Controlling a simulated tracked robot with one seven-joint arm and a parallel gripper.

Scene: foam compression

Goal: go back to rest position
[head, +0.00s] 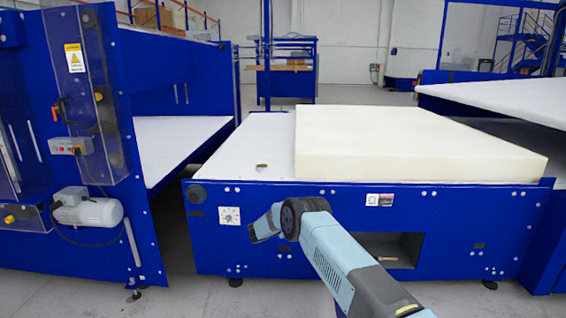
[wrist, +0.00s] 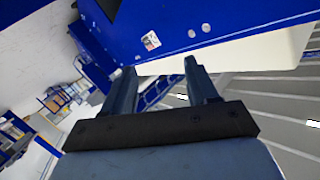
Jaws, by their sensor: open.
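My arm reaches up from the bottom right of the head view and bends in front of the blue table (head: 230,255). Its end points left and downward there, and the fingers are not clear in that view. In the wrist view my gripper (wrist: 160,68) is open, its two dark fingers apart with nothing between them. Beyond the fingers the wrist view shows the cream foam block (wrist: 240,55) and a blue panel edge, strongly tilted. In the head view the foam block (head: 410,145) lies flat on the right part of the table's white top, apart from my gripper.
A small brown object (head: 261,167) lies on the white top left of the foam. A blue machine (head: 75,130) with a grey motor (head: 88,208) stands at left. A recess (head: 385,248) opens in the table's front. Another white-topped table (head: 500,98) is at right.

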